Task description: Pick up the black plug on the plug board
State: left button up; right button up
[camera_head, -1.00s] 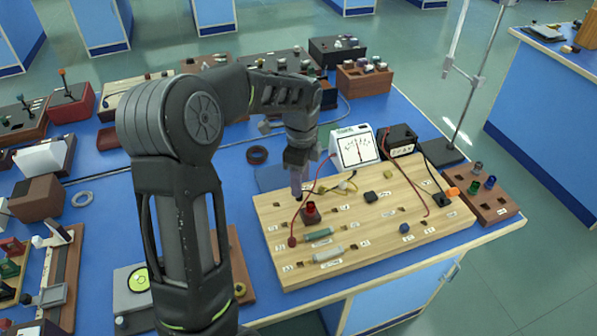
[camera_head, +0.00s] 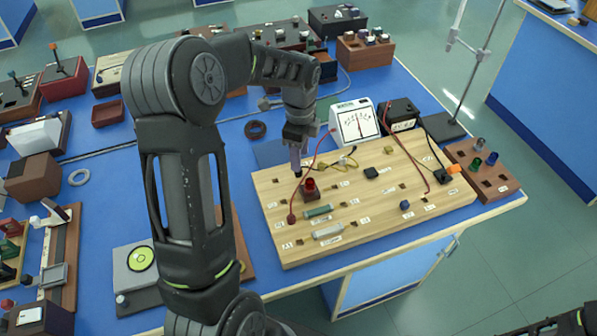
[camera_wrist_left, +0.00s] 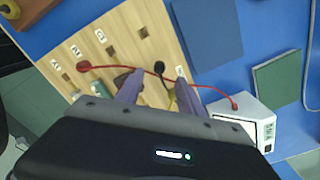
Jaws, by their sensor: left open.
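The wooden plug board (camera_head: 285,240) lies near the front of the blue table. My left gripper (camera_head: 296,162) is over its back left part, pointing down, fingers open. In the left wrist view, a round black plug with a dark lead (camera_wrist_left: 158,67) shows just beyond and between the purple fingertips of the left gripper (camera_wrist_left: 160,90). The fingers do not visibly hold it. In the head view this spot is mostly hidden by the fingers. A small black block (camera_head: 371,173) sits farther right on the board.
A red-topped block (camera_head: 310,188) stands close to the left fingers. A red lead (camera_wrist_left: 205,88) crosses near the fingers in the wrist view. A white meter (camera_head: 357,124) stands behind the board. A brown socket block (camera_head: 492,185) is at the right.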

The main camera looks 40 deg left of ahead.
pick_arm(q)
notch_tip(320, 180, down, 5)
jog(key=shift+s+a+r+p, duration=0.1)
jog(key=shift+s+r+p, duration=0.1)
jog(key=shift+p, duration=0.7)
jog(key=shift+w+f, duration=0.1)
jog(key=shift+f, duration=0.2)
grip_shut()
